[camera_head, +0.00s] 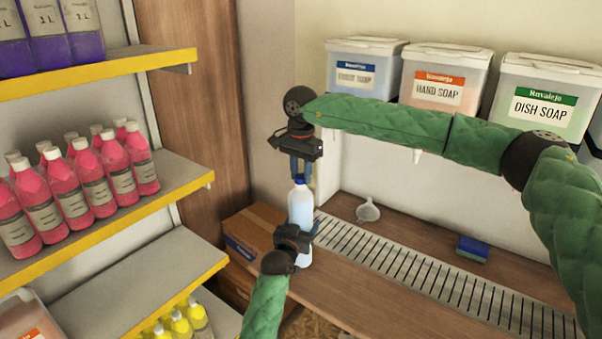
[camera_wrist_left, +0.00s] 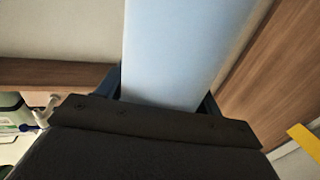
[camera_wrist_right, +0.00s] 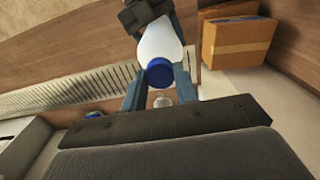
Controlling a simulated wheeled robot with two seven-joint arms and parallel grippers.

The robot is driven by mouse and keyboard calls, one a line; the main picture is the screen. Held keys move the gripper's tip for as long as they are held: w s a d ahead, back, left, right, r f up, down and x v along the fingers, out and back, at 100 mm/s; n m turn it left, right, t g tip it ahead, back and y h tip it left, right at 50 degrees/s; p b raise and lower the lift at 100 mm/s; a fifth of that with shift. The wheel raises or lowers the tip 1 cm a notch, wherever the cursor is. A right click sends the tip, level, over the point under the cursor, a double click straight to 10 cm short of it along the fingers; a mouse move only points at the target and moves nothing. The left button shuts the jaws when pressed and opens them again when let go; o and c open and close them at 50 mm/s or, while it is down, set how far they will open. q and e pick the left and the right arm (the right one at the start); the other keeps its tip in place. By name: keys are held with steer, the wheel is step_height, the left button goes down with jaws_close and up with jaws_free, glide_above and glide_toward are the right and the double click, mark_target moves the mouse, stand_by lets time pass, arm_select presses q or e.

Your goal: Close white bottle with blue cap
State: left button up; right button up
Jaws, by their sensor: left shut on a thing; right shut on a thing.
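The white bottle (camera_head: 300,207) stands upright at the left end of the counter's slotted grate, with light blue showing through its body. My left gripper (camera_head: 296,240) is shut around its lower body; the pale bottle side (camera_wrist_left: 180,50) fills the left wrist view between the fingers. The blue cap (camera_head: 299,180) is at the top of the bottle. My right gripper (camera_head: 300,168) points down from above with its fingers on either side of the cap. The cap also shows between the fingertips in the right wrist view (camera_wrist_right: 159,72). The cap's lower edge is too small to judge its seating.
A funnel (camera_head: 368,211) and a blue sponge (camera_head: 472,249) lie on the wooden counter to the right. Cardboard boxes (camera_head: 252,232) are left of the bottle. Shelves with pink bottles (camera_head: 95,185) stand at left. Soap drums (camera_head: 437,78) line the back ledge.

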steer(key=m, duration=2.2)
steer(key=shift+m, duration=0.3)
steer(key=m, duration=0.7)
steer(key=shift+w, duration=0.1)
steer(key=o, duration=1.2)
steer(key=shift+c, duration=0.2)
step_height(320, 180, up, 12)
